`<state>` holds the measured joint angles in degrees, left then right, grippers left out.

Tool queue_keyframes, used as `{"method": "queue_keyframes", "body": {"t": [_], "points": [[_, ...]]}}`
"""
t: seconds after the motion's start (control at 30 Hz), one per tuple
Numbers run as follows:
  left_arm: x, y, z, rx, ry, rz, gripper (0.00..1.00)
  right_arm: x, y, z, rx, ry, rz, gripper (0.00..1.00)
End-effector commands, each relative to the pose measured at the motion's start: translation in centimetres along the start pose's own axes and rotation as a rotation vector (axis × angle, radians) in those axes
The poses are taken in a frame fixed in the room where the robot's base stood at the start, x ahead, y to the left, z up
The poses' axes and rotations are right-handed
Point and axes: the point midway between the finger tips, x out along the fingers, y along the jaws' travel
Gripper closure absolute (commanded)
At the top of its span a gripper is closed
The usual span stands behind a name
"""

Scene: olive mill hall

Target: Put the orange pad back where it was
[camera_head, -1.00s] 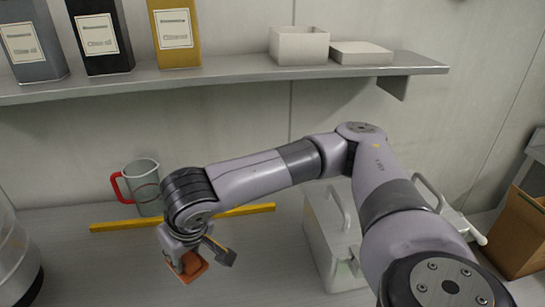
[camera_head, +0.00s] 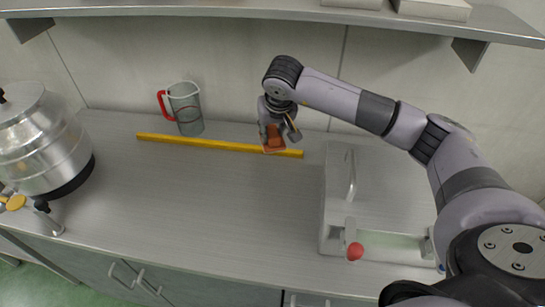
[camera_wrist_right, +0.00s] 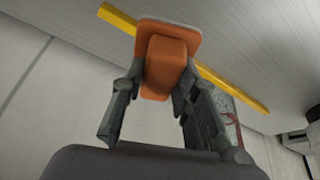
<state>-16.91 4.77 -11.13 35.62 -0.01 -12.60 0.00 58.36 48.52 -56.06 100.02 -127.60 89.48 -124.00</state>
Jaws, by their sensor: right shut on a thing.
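The orange pad (camera_head: 273,138) is held by my right gripper (camera_head: 279,131) above the counter, close to the right end of the yellow bar. In the right wrist view the orange pad (camera_wrist_right: 166,52) sits between the two fingers of my right gripper (camera_wrist_right: 158,90), with its broad orange face beyond a smaller orange block. I cannot tell how high above the counter it is. My left gripper is not in view.
A yellow bar (camera_head: 200,143) lies along the counter (camera_head: 180,210). A clear jug with a red handle (camera_head: 185,108) stands behind it. A steel vessel (camera_head: 42,145) stands at left, a pale box with a handle (camera_head: 338,195) at right. The counter's middle is clear.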

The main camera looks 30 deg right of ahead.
Motion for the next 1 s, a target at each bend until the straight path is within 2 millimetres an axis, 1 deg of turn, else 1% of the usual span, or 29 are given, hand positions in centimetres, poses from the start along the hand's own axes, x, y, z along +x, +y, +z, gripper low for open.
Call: {"method": "queue_keyframes", "body": {"t": [0.03, 0.1, 0.2, 0.3, 0.47, 0.63, 0.77, 1.0], "points": [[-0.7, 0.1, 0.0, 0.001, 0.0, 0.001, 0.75, 1.1, 0.0, 0.6, 0.0, -0.008, 0.002, 0.94], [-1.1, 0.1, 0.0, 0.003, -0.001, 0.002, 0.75, 2.8, 0.0, 1.4, -0.001, -0.007, 0.001, 0.94], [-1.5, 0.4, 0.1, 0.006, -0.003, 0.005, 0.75, 4.7, 0.0, 2.0, 0.0, -0.005, 0.001, 0.94], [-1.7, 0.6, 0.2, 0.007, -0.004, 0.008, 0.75, 5.8, 0.0, 2.5, 0.0, -0.002, 0.0, 0.94], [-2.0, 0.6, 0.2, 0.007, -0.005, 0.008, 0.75, 7.1, -0.1, 3.0, -0.001, -0.002, 0.0, 0.94], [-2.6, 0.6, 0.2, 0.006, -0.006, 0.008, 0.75, 9.5, 0.0, 4.0, 0.0, -0.003, 0.0, 0.94], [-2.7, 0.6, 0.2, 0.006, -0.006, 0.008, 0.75, 10.4, 0.0, 4.3, -0.001, -0.001, 0.0, 0.94], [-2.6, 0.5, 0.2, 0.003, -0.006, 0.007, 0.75, 10.4, 0.0, 4.3, -0.001, 0.001, 0.0, 0.94]]}}
